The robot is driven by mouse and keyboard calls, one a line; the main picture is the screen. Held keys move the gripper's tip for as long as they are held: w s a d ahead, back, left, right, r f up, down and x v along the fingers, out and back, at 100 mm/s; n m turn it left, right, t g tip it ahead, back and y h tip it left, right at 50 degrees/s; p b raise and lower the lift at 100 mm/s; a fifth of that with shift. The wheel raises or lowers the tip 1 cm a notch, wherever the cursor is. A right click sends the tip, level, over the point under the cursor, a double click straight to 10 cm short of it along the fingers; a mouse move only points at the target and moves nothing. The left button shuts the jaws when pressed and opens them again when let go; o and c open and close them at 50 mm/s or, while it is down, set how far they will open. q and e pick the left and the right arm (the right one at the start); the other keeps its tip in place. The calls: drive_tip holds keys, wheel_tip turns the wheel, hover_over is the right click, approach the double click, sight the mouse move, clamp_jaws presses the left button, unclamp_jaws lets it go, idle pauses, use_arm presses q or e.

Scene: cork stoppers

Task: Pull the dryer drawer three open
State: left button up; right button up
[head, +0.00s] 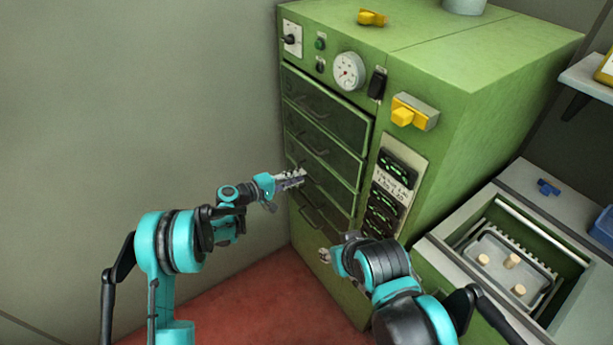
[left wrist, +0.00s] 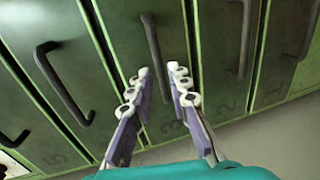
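The green dryer (head: 440,110) has a column of dark drawers with bar handles. Drawer three (head: 335,188) is the third from the top and looks closed. Its dark handle (left wrist: 151,45) shows in the left wrist view, with a faint 3 on the panel. My left gripper (head: 301,177) is at the drawer fronts, by the third handle. In the left wrist view, my left gripper (left wrist: 158,70) has its fingers apart, with the handle's lower part between them in the picture; contact is not clear. My right gripper (head: 325,256) is low before the dryer, partly hidden by its arm.
A gauge (head: 348,71), switches and a yellow knob (head: 404,115) are on the dryer's front. A bin with a tray (head: 487,246) of cork stoppers stands at the right. A grey wall (head: 150,100) is close at the left. Red floor lies below.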

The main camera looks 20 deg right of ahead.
sight(307, 174)
use_arm(q)
drive_tip(key=b+x, duration=0.1)
drive_tip(key=x, duration=0.3)
drive_tip(key=shift+d+f, duration=0.1)
drive_tip(key=shift+d, duration=0.05)
clamp_jaws()
drive_tip(key=f+v, duration=0.2)
drive_tip(key=v, duration=0.9)
drive_tip(key=a+f+v, duration=0.1)
drive_tip(key=f+v, duration=0.1)
drive_tip(key=v, duration=0.9)
drive_tip(key=shift+s+a+f, duration=0.2)
drive_tip(key=shift+a+f, duration=0.05)
drive_tip(key=shift+a, duration=0.15)
